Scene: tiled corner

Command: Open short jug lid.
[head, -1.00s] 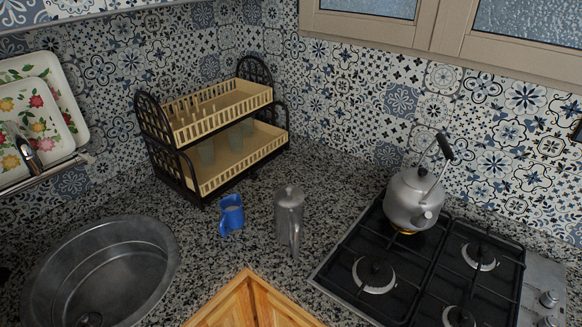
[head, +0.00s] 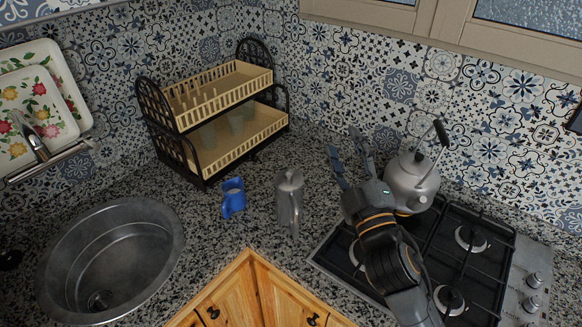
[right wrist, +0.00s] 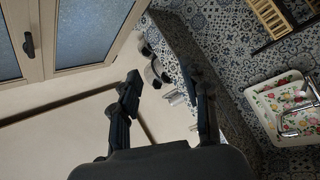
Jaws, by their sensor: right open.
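A small blue jug (head: 232,197) stands upright on the granite counter, its handle towards the front right. A taller silver jug (head: 289,198) with a closed, knobbed lid (head: 290,179) and a handle facing the front stands just right of it. I cannot tell whether the blue jug has a lid. My right gripper (head: 346,146) is open and empty, with its fingers pointing up and back, right of the silver jug and apart from both jugs. Its two dark fingers are spread in the right wrist view (right wrist: 167,92). My left gripper is out of view.
A silver kettle (head: 412,182) stands on the black gas stove (head: 452,248), close beside my right gripper. A two-tier dish rack (head: 224,140) is behind the jugs, and a round sink (head: 112,256) is at left. Counter between sink and blue jug is clear.

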